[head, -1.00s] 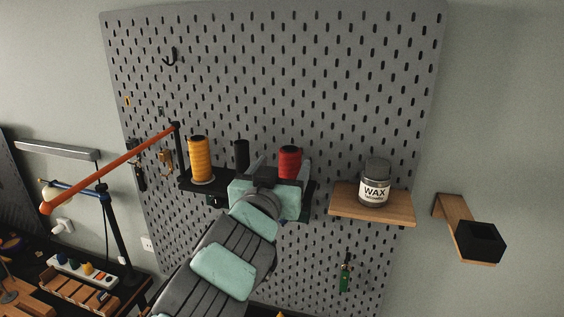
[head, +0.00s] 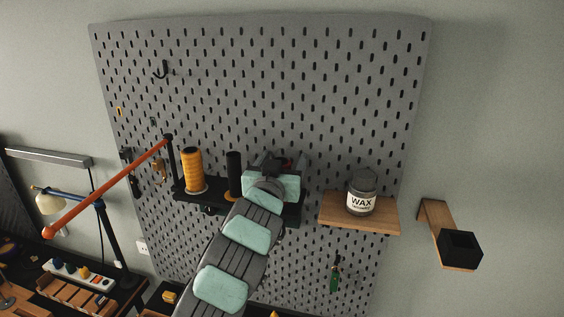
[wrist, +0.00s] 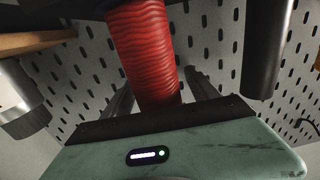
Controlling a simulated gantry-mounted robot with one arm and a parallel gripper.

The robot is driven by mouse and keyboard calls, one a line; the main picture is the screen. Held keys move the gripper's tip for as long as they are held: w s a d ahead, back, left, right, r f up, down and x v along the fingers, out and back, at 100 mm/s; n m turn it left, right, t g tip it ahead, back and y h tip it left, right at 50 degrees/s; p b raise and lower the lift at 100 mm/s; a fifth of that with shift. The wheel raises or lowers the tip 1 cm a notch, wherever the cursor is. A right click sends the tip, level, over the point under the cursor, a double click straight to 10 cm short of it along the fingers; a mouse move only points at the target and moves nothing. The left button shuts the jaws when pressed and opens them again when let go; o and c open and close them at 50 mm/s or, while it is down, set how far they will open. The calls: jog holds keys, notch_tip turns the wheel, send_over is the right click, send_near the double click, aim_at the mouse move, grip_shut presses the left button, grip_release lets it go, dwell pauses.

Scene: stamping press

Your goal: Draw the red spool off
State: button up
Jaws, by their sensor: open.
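The red spool (wrist: 143,50) shows large in the wrist view, upright in that picture, its lower end close to my gripper's body. My gripper (wrist: 158,85) is open, with one finger on each side of the spool; I cannot tell whether either finger touches it. In the head view my gripper (head: 276,162) is in front of the black shelf (head: 218,198) on the pegboard. It hides nearly all of the red spool there, leaving only a small bit of red (head: 286,163).
A yellow spool (head: 192,170) and a bare black post (head: 234,174) stand left on the shelf. The post also shows in the wrist view (wrist: 267,45). A wax jar (head: 361,192) stands on a wooden shelf (head: 345,217) to the right. An orange lamp arm (head: 110,188) reaches in from the left.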

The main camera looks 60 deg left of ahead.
aim_at(287, 95)
grip_shut()
jog(key=shift+r+p, duration=1.45)
jog(key=shift+r, duration=5.6)
